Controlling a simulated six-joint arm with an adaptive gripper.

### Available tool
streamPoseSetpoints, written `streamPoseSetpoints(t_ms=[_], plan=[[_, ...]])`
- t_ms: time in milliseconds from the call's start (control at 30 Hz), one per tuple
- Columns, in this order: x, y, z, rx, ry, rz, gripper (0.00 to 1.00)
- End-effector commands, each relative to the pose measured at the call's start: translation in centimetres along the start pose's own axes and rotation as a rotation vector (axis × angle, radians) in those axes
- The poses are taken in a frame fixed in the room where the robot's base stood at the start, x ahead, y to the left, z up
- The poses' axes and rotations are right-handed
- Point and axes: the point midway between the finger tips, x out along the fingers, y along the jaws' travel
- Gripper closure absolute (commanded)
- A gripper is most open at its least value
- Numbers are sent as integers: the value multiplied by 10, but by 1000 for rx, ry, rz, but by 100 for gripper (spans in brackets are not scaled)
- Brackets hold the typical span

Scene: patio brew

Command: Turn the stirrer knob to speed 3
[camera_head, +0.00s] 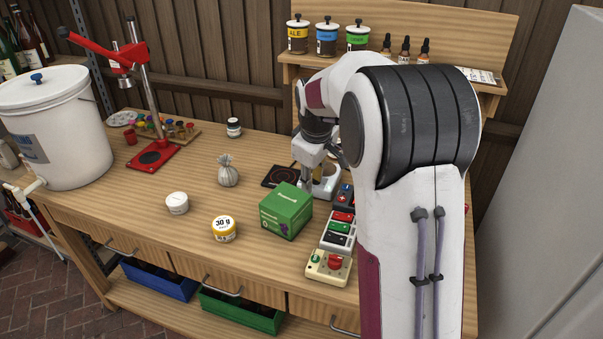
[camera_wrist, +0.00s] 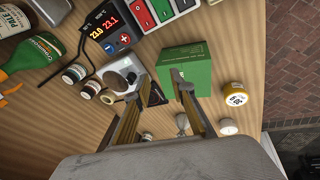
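The knob's pointer and any speed marks are too small to read.
A green box (camera_head: 286,211) stands close by my gripper. A temperature controller (camera_wrist: 107,27), a switch strip (camera_head: 340,229) and a beige box with a red knob (camera_head: 329,266) are near. A cloth pouch (camera_head: 228,171) and small jars stand left. Bottles (camera_wrist: 35,52) show in the wrist view.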

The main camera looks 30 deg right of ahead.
Motion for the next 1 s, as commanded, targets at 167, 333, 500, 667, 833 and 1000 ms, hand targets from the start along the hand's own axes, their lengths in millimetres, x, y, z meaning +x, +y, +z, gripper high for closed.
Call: streamPoseSetpoints(t_ms=[167, 333, 500, 667, 833, 1000], plan=[[-8, -6, 2, 92, 5, -2, 76], [-16, -12, 4, 182, 9, -5, 76], [-24, -19, 6, 272, 14, -8, 76], [-33, -26, 8, 355, 21, -11, 76], [-44, -34, 10, 443, 30, -14, 76], [-56, -43, 13, 529, 40, -17, 76]])
